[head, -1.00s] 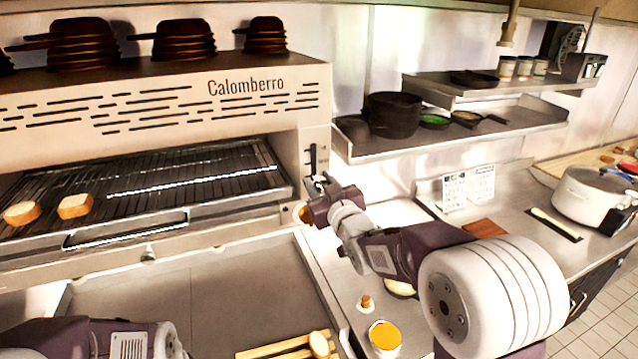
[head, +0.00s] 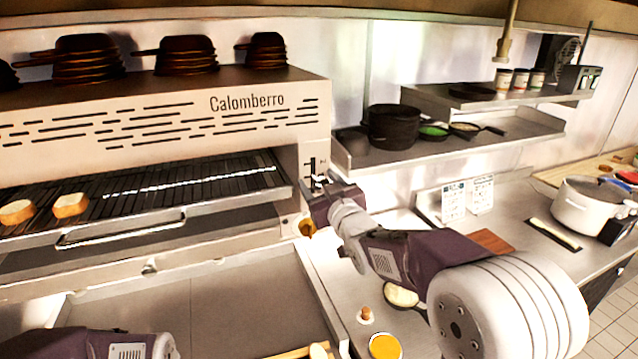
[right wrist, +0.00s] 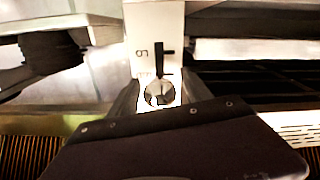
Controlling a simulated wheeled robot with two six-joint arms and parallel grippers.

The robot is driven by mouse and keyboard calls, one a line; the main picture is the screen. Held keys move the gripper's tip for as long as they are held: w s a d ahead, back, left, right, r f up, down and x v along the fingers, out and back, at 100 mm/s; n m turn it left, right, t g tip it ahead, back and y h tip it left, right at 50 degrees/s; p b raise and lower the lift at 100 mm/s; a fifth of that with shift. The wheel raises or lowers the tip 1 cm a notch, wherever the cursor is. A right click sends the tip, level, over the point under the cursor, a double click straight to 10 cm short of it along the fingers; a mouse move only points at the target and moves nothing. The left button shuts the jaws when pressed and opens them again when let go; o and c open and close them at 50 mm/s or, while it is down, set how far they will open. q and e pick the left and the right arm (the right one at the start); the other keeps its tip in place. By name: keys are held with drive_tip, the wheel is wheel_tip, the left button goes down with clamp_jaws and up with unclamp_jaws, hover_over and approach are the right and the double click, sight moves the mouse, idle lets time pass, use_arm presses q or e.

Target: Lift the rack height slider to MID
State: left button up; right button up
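The rack height slider shows as an upright dark slot on the front panel (head: 311,165) at the right end of the Calomberro grill. The right wrist view shows the slot (right wrist: 161,52) and the round slider knob (right wrist: 160,92). My right gripper (head: 320,183) is at the lower part of the slot, its fingers on both sides of the knob and apparently shut on it. The grill rack (head: 200,192) carries two bread pieces (head: 70,205) and hangs above a dark gap. The gripper hides the lower marks. My left gripper is out of view; only my left arm shows.
Stacked dark pans (head: 85,60) stand on the grill. A wall shelf (head: 450,148) with pots is close to the right of my gripper. Below are a yellow-topped container (head: 385,346) and a counter with a white pot (head: 590,200).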

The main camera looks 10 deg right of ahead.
drive_tip(key=shift+s+d+f+b, duration=0.1)
drive_tip(key=shift+s+f+b, duration=0.15)
drive_tip(key=shift+s+b, duration=0.2)
drive_tip(key=s+d+b, duration=0.1)
drive_tip(key=s+b, duration=0.2)
drive_tip(key=s, duration=0.5)
drive_tip(key=shift+d+r, duration=0.2)
drive_tip(key=shift+d, duration=0.05)
drive_tip(key=shift+f, duration=0.1)
